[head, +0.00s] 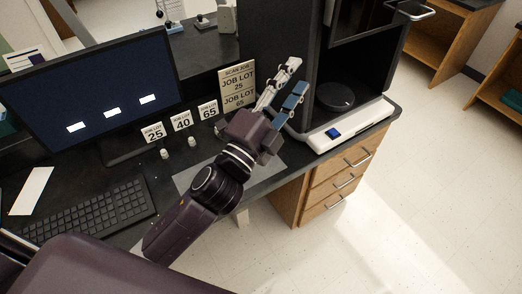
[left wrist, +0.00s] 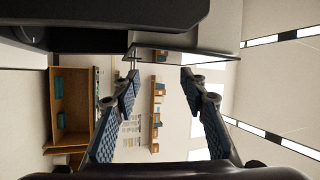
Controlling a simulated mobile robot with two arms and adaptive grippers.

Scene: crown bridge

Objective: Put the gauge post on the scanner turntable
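The scanner turntable (head: 334,96) is a dark round disc inside the open black scanner (head: 309,75) with a white base. Two small pale posts stand on the dark desk, one (head: 164,153) in front of the 25 sign (head: 153,132) and one (head: 192,141) in front of the 40 sign (head: 182,121). I cannot tell whether either is the gauge post. My left gripper (head: 297,76) is raised over the desk, just left of the scanner opening. In the left wrist view its fingers (left wrist: 160,78) are apart with nothing between them. My right gripper is not in view.
A 65 sign (head: 208,109) and a scan-job card (head: 238,88) naming lots 25 and 65 stand behind my left arm. A monitor (head: 95,85) and keyboard (head: 85,209) fill the left. Wooden drawers (head: 335,180) are below the scanner; open floor lies right.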

